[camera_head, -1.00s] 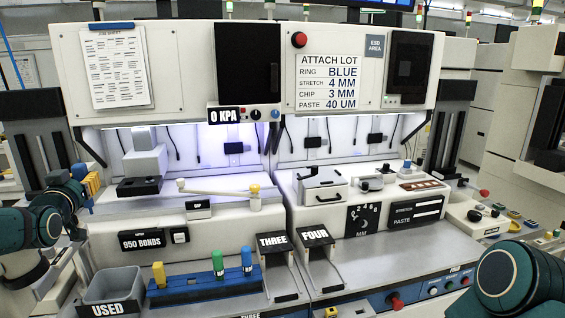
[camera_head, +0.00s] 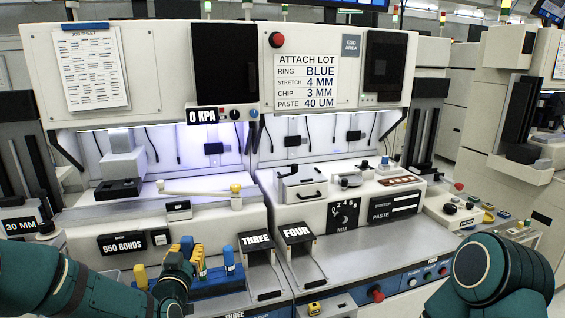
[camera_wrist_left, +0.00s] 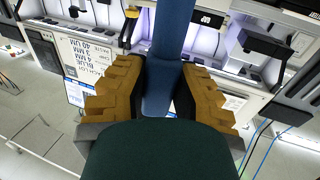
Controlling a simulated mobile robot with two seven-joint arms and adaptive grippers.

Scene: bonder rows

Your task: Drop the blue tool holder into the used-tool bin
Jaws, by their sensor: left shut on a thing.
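My left gripper (camera_head: 184,258), with yellow-brown fingers, is shut on a long blue tool holder (camera_wrist_left: 168,60), which shows between the fingers in the left wrist view. In the head view only a small blue tip (camera_head: 187,243) of it shows. The gripper is in front of the tool rack, to the right of the grey used-tool bin (camera_head: 117,272). My left arm covers most of the bin and its label. My right gripper is out of view.
A white lever with a yellow knob (camera_head: 236,190) lies above the rack. The grey bench top (camera_head: 365,250) at right is mostly clear. My right arm is at the lower right.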

